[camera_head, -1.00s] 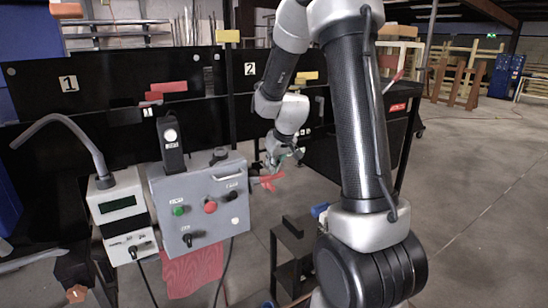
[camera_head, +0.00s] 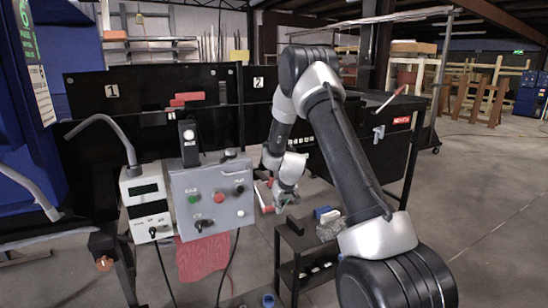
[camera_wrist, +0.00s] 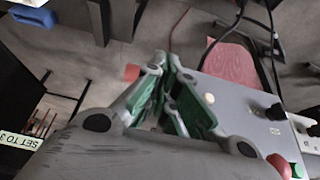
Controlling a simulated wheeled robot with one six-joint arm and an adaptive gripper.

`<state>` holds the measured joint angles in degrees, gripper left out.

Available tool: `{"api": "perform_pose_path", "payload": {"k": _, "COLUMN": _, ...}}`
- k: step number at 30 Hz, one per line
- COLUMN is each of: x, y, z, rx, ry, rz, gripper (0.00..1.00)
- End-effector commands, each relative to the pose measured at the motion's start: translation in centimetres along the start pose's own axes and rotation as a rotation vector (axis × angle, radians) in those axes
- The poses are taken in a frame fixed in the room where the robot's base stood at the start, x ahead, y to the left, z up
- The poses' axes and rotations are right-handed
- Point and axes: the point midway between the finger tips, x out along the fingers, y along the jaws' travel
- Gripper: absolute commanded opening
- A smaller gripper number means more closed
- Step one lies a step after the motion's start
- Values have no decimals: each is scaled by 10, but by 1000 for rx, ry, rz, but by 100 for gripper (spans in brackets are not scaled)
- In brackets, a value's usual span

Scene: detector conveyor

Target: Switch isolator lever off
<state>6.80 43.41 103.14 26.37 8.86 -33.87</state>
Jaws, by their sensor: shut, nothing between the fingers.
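The grey control box (camera_head: 213,208) has a red lever (camera_head: 262,197) at its right side, partly hidden by my gripper. In the wrist view a red rounded end, likely of this lever (camera_wrist: 132,72), shows just left of the fingers. My gripper (camera_head: 284,203) is at the right of the box, pointing down, close beside the lever. In the wrist view its green-padded fingers (camera_wrist: 168,98) are together with nothing between them. I cannot tell whether they touch the lever. The box also shows in the wrist view (camera_wrist: 237,112).
The box front carries a green button (camera_head: 193,199), a red button (camera_head: 221,197) and black knobs. A white meter unit (camera_head: 147,203) stands at its left. A red cloth-like sheet (camera_head: 203,256) hangs below. A small black cart (camera_head: 292,243) with a blue item stands right.

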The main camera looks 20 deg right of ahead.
Motion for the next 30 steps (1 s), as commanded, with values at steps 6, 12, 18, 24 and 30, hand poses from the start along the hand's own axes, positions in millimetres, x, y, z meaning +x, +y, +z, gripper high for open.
{"api": "perform_pose_path", "payload": {"k": 6, "x": 27, "y": 0, "z": -3, "rx": -1, "ry": 4, "rz": 1, "gripper": 0}}
{"api": "perform_pose_path", "payload": {"k": 12, "x": 40, "y": 0, "z": -4, "rx": -3, "ry": 6, "rz": 1, "gripper": 0}}
{"api": "perform_pose_path", "payload": {"k": 18, "x": 45, "y": 0, "z": -6, "rx": -3, "ry": 9, "rz": 2, "gripper": 0}}
{"api": "perform_pose_path", "payload": {"k": 24, "x": 45, "y": 1, "z": -7, "rx": -3, "ry": 12, "rz": 3, "gripper": 0}}
{"api": "perform_pose_path", "payload": {"k": 30, "x": 44, "y": 1, "z": -9, "rx": -4, "ry": 17, "rz": 4, "gripper": 0}}
